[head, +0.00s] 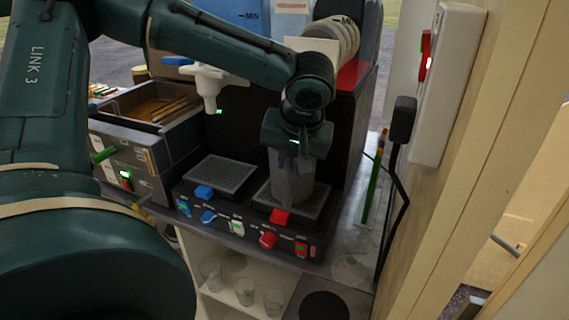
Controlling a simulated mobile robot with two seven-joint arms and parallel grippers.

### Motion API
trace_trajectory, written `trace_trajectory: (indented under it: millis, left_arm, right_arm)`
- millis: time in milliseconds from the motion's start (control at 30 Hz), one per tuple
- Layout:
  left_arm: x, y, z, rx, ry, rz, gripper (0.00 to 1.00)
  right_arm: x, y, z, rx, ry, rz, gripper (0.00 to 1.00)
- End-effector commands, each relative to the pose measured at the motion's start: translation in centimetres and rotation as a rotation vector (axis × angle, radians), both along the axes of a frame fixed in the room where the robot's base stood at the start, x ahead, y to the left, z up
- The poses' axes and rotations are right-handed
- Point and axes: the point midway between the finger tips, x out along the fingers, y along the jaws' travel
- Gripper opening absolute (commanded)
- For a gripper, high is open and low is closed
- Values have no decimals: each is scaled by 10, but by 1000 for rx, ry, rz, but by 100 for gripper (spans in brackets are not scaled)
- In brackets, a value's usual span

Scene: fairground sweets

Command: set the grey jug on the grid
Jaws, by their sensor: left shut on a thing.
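My left gripper (290,152) points down and is shut on the grey jug (292,186). The jug is upright over the right-hand grid (318,207) of the dark machine; its base is at or just above the grid, and I cannot tell whether it touches. The jug hides part of this grid. A second grid (220,172) to the left is bare. The gripper covers the jug's upper part. My right gripper is not in view.
The machine's front has blue (203,192) and red (280,216) tabs and a red knob (268,239). A white nozzle (209,84) hangs above left. Clear cups (245,291) stand on a lower shelf. A wall with a white box (449,80) bounds the right.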

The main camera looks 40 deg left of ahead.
Motion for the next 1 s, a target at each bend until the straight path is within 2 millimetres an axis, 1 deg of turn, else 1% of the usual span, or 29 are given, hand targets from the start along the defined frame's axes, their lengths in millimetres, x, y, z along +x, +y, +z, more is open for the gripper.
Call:
trace_trajectory:
  millis: [100,267,600,1000]
  left_arm:
    - [5,2,0,-1,-2,1,0]
    - [8,2,-1,0,-2,0,0]
    - [8,2,-1,0,-1,-1,0]
    - [6,2,-6,1,-2,1,0]
  right_arm:
    - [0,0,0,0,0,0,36]
    - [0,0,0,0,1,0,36]
    - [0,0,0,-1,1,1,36]
    - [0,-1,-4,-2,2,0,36]
